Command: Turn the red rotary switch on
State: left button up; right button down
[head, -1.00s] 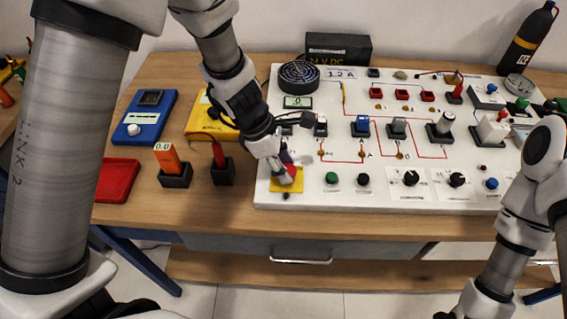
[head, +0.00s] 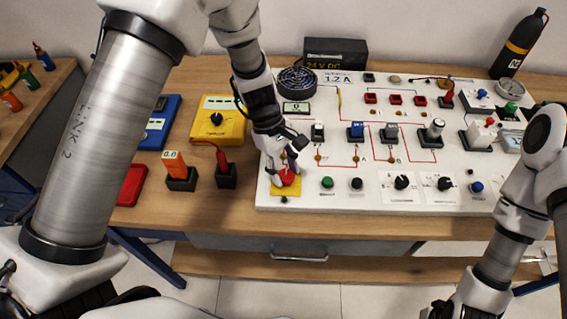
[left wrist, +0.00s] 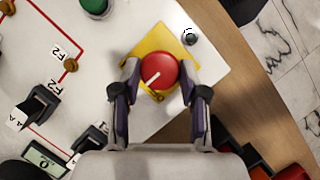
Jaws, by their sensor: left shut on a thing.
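The red rotary switch (head: 286,177) sits on a yellow plate (head: 281,191) at the front left corner of the white panel. In the left wrist view it is a round red knob (left wrist: 163,69) with a white pointer line running diagonally, from upper right to lower left. My left gripper (head: 284,170) reaches down over it from above. In the left wrist view its fingers (left wrist: 160,80) are on either side of the knob and shut on it. My right arm shows at the right, but its gripper is out of view.
The white panel (head: 310,200) carries a green button (head: 327,183), a black button (head: 357,184), black knobs (head: 403,182) and several other parts.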

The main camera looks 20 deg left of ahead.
pick_arm(q)
jog(key=m+p, duration=0.1)
jog(key=m, duration=0.1)
jog(key=m+g+y+p, duration=0.1)
jog(key=m, duration=0.1)
jog(key=shift+s+d+f+m+g, duration=0.1)
jog(key=shift+d+m+g, duration=0.05)
jog(key=shift+m+g, duration=0.15)
jog(key=m, duration=0.2)
jog(key=m+y+p, duration=0.1)
jog(key=m, duration=0.1)
jog(key=shift+d+g+y, duration=0.1)
jog(key=shift+g+y, duration=0.2)
jog(key=o, duration=1.1)
jog(key=shift+w, duration=0.25)
jog(key=v, duration=1.2)
jog(key=shift+s+f, duration=0.1)
